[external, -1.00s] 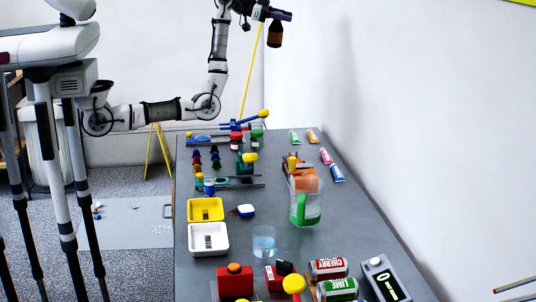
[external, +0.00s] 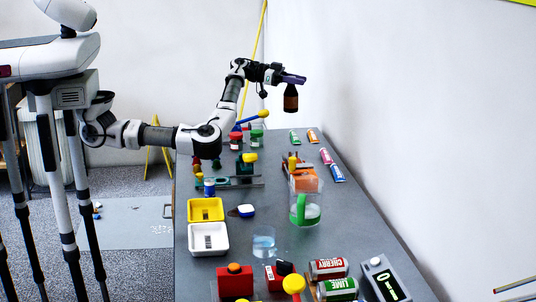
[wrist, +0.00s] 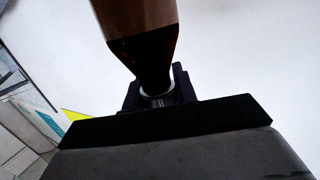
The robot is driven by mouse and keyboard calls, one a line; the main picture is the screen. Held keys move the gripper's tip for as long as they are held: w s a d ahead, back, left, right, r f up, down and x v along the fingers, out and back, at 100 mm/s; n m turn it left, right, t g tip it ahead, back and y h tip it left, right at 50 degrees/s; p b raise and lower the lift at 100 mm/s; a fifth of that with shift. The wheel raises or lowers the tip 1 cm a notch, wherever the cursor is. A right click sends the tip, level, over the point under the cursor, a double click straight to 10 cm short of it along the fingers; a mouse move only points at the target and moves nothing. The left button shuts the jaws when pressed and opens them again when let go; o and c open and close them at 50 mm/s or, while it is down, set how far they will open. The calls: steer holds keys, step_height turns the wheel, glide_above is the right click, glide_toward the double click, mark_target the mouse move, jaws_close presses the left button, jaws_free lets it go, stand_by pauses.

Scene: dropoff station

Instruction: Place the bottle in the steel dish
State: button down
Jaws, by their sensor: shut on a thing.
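A dark brown bottle (external: 291,101) hangs roughly upright below my gripper (external: 290,82) in the external view, high above the far part of the table. My gripper is shut on its neck. In the wrist view the bottle (wrist: 140,30) runs up out of the frame, with its neck between the black fingers of my gripper (wrist: 158,98). I cannot make out a steel dish in either view.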

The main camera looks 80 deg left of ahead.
step_height(320, 180, down, 16)
steer(key=p, duration=0.4)
steer(key=shift+f+b, duration=0.35)
steer(key=shift+b, duration=0.05)
steer(key=shift+f+b, duration=0.3)
steer(key=shift+b, duration=0.2)
steer(key=c, duration=1.1)
jaws_free()
steer(key=shift+r, duration=0.15)
steer(key=shift+r, duration=0.1)
